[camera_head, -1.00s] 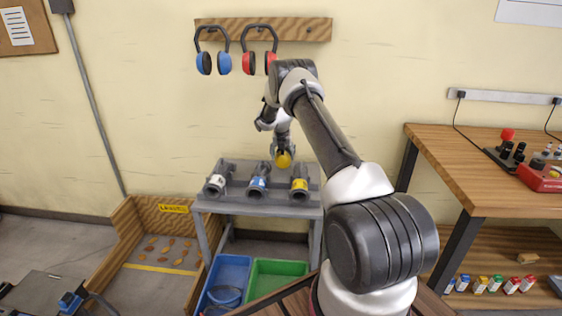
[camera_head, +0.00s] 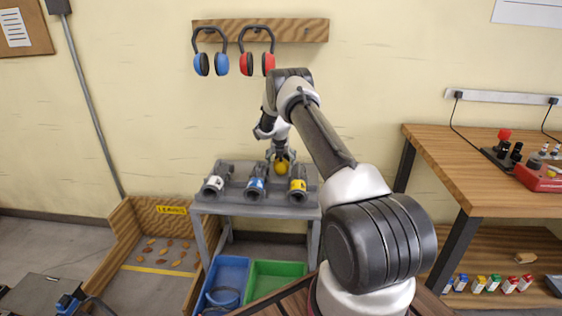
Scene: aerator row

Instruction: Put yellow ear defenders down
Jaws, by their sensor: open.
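The yellow ear defenders (camera_head: 281,168) show as one rounded yellow cup below my gripper, at the back of a grey bench (camera_head: 250,209). The cup is between the blue-marked and yellow-marked grey tubes. The band and other cup are hidden or too small to make out. My gripper (camera_head: 281,160) points down with its fingers apart, directly over and around the top of the yellow cup. I cannot tell whether the fingers still touch it, or whether it rests fully on the bench top.
Grey tubes marked white (camera_head: 214,182), blue (camera_head: 256,184) and yellow (camera_head: 298,185) lie on the bench. Blue (camera_head: 194,54) and red (camera_head: 243,60) ear defenders hang on a wooden wall rack (camera_head: 300,31), its right end bare. A blue tray (camera_head: 229,269) and green tray (camera_head: 272,268) sit below.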

